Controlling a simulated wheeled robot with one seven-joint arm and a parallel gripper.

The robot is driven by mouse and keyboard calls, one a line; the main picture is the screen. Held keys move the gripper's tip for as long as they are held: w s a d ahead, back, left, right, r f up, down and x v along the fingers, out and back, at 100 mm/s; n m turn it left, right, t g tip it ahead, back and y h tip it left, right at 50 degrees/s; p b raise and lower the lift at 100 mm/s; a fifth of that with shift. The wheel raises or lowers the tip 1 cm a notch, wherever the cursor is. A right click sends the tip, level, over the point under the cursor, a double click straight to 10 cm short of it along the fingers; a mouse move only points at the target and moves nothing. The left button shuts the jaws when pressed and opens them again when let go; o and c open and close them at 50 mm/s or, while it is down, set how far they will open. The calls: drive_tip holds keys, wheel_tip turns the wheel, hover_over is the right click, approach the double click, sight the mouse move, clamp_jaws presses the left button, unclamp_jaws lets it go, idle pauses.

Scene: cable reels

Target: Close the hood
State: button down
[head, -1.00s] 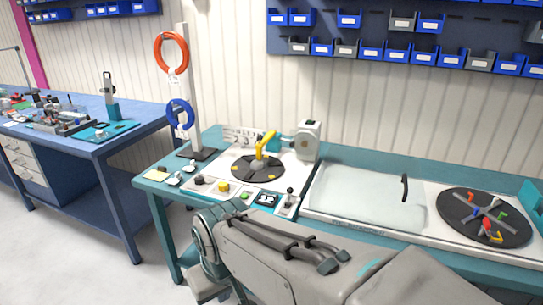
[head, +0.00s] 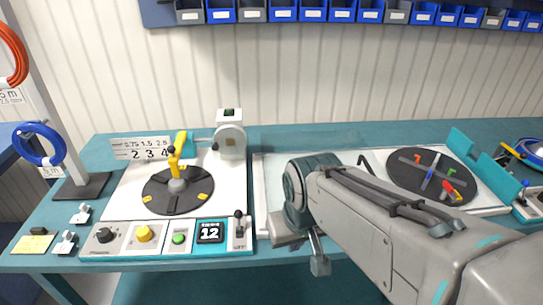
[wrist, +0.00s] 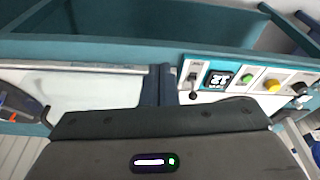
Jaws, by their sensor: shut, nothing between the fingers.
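The hood appears to be the pale, see-through panel (head: 272,172) on the bench between the two turntables. It lies low and looks flat, with an upright black handle (head: 365,163) at its right side. My arm covers much of its front and middle. In the wrist view a pale surface (wrist: 90,90) shows left of my fingers; I cannot tell if it is the hood or the base plate. My gripper (head: 319,264) points down near the bench's front edge, and its fingers (wrist: 159,86) are shut and empty. No contact with the hood is visible.
A right turntable (head: 432,176) carries small coloured hooks. A left turntable (head: 178,190) has a yellow arm. The control panel (head: 165,238) with buttons and lever lies left of my gripper. A stand with cable rings (head: 38,145) is far left.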

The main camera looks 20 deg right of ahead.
drive_tip(key=w+a+r+n+g+h+p, duration=0.15)
drive_tip(key=w+n, duration=0.45)
drive_tip(key=w, duration=0.7)
drive_tip(key=w+a+n+g+h+p, duration=0.1)
drive_tip(key=w+a+n+h, duration=0.3)
drive_tip(key=w, duration=0.8)
drive_tip(key=w+a+f+n+g+y, duration=0.1)
drive_tip(key=w+a+f+n, duration=0.2)
drive_tip(key=w+f+n, duration=0.45)
drive_tip(key=shift+m, duration=0.85)
drive_tip(key=x, duration=0.3)
drive_tip(key=p+x, duration=0.1)
drive_tip(key=x, duration=0.2)
drive_tip(key=w+d+p+x, duration=0.1)
drive_tip(key=x, duration=0.2)
drive_tip(key=shift+w+r, duration=0.1)
drive_tip(key=shift+r, duration=0.05)
drive_tip(key=d, duration=0.1)
drive_tip(key=d+p, duration=0.1)
drive_tip(key=d, duration=0.1)
drive_tip(key=shift+s+d+r, duration=0.15)
drive_tip(key=shift+s+d, duration=0.15)
drive_tip(key=shift+d, duration=0.1)
